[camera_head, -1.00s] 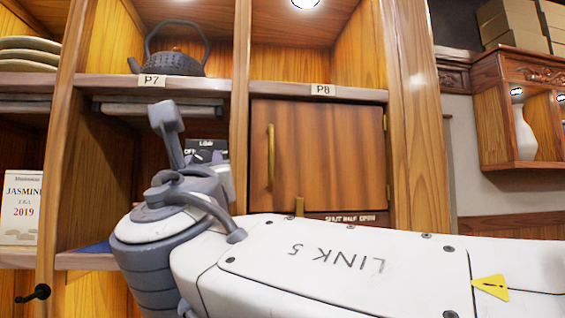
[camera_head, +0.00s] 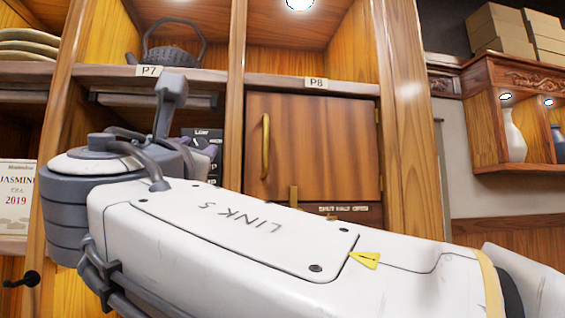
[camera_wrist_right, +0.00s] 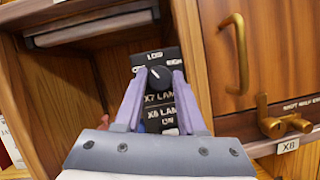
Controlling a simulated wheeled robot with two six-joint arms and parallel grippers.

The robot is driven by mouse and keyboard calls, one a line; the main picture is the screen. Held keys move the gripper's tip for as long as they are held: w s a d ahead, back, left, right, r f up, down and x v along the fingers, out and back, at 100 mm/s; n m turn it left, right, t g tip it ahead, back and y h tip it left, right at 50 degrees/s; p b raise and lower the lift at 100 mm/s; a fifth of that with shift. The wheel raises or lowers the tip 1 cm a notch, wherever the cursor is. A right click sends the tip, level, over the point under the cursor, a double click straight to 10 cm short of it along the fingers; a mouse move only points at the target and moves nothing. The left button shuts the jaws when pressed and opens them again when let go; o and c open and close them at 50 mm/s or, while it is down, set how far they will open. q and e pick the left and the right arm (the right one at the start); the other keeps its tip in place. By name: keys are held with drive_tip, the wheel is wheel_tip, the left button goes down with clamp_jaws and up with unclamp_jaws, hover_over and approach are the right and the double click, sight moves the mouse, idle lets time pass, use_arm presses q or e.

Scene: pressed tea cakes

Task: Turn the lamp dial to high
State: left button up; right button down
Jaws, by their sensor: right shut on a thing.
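The lamp dial (camera_wrist_right: 159,79) is a small dark round knob with a pale mark, on a black panel (camera_wrist_right: 142,60) lettered LOW at the top and HIGH at the upper right. Below it are labels reading X7 LAMP and X8 LAMP ON. My right gripper (camera_wrist_right: 160,76) has its two lilac fingers on either side of the dial, shut on it. In the head view the panel (camera_head: 203,133) shows only in part behind my right wrist, and the dial is hidden. The fingers of my right gripper (camera_head: 205,152) barely show there. My left gripper is not in view.
A wooden door (camera_head: 310,150) with a brass handle (camera_head: 265,147) stands right of the panel. A brass lever (camera_wrist_right: 270,117) sits below it. A dark teapot (camera_head: 172,48) is on the shelf above. A JASMINE box (camera_head: 16,196) stands at the left.

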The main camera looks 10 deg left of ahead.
drive_tip(key=m+h, duration=0.1)
drive_tip(key=m, duration=0.1)
drive_tip(key=m+h, duration=0.1)
drive_tip(key=m, duration=0.2)
drive_tip(key=shift+a+r+h, duration=0.1)
drive_tip(key=shift+h, duration=0.2)
drive_tip(key=m+h+p, duration=0.1)
drive_tip(key=m, duration=0.1)
drive_tip(key=m+g+h, duration=0.1)
drive_tip(key=m, duration=0.1)
drive_tip(key=shift+r+m+p, duration=0.15)
drive_tip(key=shift+m+p, duration=0.25)
drive_tip(key=m+g+p, duration=0.1)
drive_tip(key=m+p, duration=0.1)
drive_tip(key=m, duration=0.1)
drive_tip(key=m+g+h+p, duration=0.1)
drive_tip(key=m+p, duration=0.1)
drive_tip(key=m, duration=0.2)
drive_tip(key=shift+a+r+g, duration=0.1)
drive_tip(key=shift+r+g, duration=0.1)
drive_tip(key=shift+g, duration=0.2)
drive_tip(key=m+g+p, duration=0.1)
drive_tip(key=m+p, duration=0.1)
drive_tip(key=m, duration=0.2)
drive_tip(key=shift+f+g, duration=0.1)
drive_tip(key=shift+g, duration=0.2)
drive_tip(key=shift+p, duration=0.3)
drive_tip(key=c, duration=0.5)
unclamp_jaws()
